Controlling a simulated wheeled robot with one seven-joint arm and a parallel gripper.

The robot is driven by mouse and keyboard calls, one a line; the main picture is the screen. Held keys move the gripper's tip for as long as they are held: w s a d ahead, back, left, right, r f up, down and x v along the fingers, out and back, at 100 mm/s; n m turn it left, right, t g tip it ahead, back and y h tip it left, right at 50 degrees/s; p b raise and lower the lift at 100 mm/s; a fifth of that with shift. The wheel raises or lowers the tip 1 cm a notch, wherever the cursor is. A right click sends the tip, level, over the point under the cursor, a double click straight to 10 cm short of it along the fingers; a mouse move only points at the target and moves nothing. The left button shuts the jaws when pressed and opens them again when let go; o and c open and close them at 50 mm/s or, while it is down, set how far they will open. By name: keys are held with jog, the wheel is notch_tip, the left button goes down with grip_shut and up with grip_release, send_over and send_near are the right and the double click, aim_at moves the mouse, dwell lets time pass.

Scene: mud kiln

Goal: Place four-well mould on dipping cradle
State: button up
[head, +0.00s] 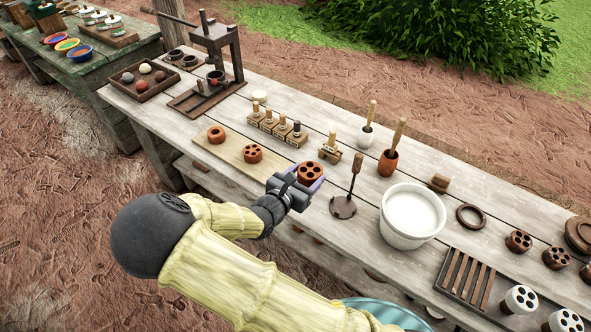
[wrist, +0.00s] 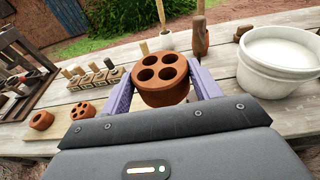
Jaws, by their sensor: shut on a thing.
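The four-well mould (head: 311,173) is a reddish-brown round clay block with four holes in its top. It also shows in the wrist view (wrist: 161,80), upright between the purple fingers. My gripper (head: 309,177) is shut on its sides and holds it near the front of the table, right of the pale board. The dipping cradle (head: 343,207) appears to be the dark flat disc with an upright wooden handle (head: 355,172), just right of my gripper. The disc is bare. I cannot make it out in the wrist view.
A large white bucket (head: 408,239) of pale liquid stands right of the cradle. A slatted rack (head: 464,277) is at the front right. The pale board (head: 228,145) holds two clay pieces. Wooden stamps (head: 276,126) and two mortars with pestles (head: 388,162) stand behind.

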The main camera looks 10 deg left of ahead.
jog(key=s+d+m+g+h+p, duration=0.1)
jog(key=d+m+h+p, duration=0.1)
jog(key=d+p, duration=0.4)
jog(key=s+d+m+g+h+p, duration=0.2)
jog(key=d+p, duration=0.3)
jog(key=d, duration=0.7)
jog(key=shift+s+f+g+h+p, duration=0.25)
jog(key=shift+g+h+p, duration=0.05)
jog(key=shift+p, duration=0.1)
jog(key=shift+w+d+m, duration=0.1)
jog(key=shift+d+m, duration=0.05)
jog(key=shift+m, duration=0.15)
